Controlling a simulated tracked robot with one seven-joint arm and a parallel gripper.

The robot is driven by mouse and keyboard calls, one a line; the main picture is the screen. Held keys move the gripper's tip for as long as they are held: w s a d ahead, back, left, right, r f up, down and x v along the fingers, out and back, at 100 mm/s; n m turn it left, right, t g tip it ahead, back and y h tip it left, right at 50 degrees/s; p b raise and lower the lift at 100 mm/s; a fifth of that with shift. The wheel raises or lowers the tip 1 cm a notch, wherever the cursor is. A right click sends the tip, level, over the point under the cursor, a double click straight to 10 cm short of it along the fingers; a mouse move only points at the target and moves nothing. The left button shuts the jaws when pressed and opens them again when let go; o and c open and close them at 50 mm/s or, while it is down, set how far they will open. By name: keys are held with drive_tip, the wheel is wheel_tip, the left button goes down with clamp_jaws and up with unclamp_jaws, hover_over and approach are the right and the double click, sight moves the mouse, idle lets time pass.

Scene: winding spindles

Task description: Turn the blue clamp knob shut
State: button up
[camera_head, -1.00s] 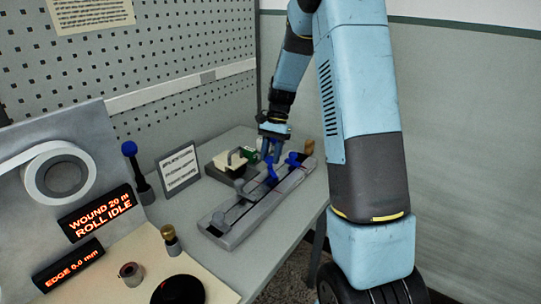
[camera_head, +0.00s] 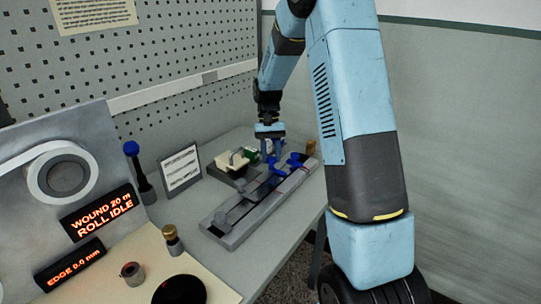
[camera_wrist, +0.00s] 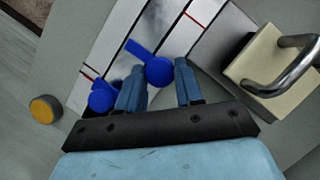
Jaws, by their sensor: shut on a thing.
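The blue clamp knob (camera_wrist: 158,71) with its flat lever sits on a long grey rail (camera_head: 240,225). In the wrist view it lies between the two fingers of my gripper (camera_wrist: 160,80). A second blue part (camera_wrist: 102,96) sits beside it to the left, partly behind the left finger. In the head view my gripper (camera_head: 272,152) points down over the far part of the rail, and its fingers partly hide the blue parts. My gripper is shut on the blue clamp knob.
A cream block with a metal handle (camera_wrist: 270,65) is close to the right finger. A yellow-topped post (camera_wrist: 46,109) stands to the left. A framed sign (camera_head: 180,168) and a blue-topped lever (camera_head: 132,149) stand nearer, beside the winding panel. The pegboard rises behind the table.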

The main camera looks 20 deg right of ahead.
idle(0.4)
drive_tip(key=o, duration=1)
drive_tip(key=shift+r, duration=0.1)
drive_tip(key=v, duration=1.3)
drive_tip(key=shift+w+r, duration=0.2)
